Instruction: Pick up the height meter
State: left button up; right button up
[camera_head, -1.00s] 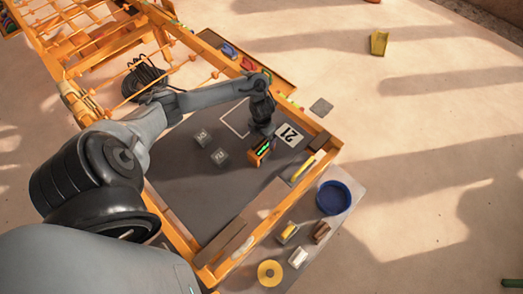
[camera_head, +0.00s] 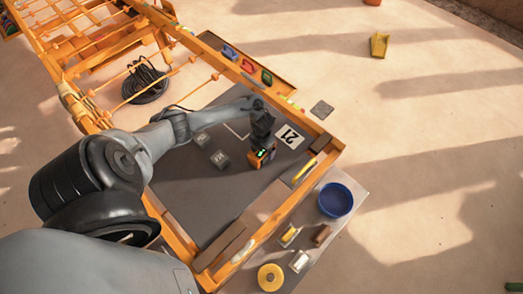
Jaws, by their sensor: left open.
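The height meter appears to be the small orange and black device (camera_head: 262,157) with green lights, standing on the dark mat inside the orange frame, near the white card marked 21 (camera_head: 289,136). My left gripper (camera_head: 261,139) comes down from above, right at the top of the device. Its dark fingers are open; whether they touch the device or reach around it is hidden by the steep view. My right gripper is not in view.
Two grey numbered blocks (camera_head: 220,159) lie left of the device on the mat. The orange frame (camera_head: 319,168) rises around the mat. A blue bowl (camera_head: 335,199), a yellow roll (camera_head: 270,277) and small items lie outside it, at the lower right.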

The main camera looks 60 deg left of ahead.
pick_arm(q)
jog(key=c, duration=1.5)
jog(key=shift+o, duration=0.2)
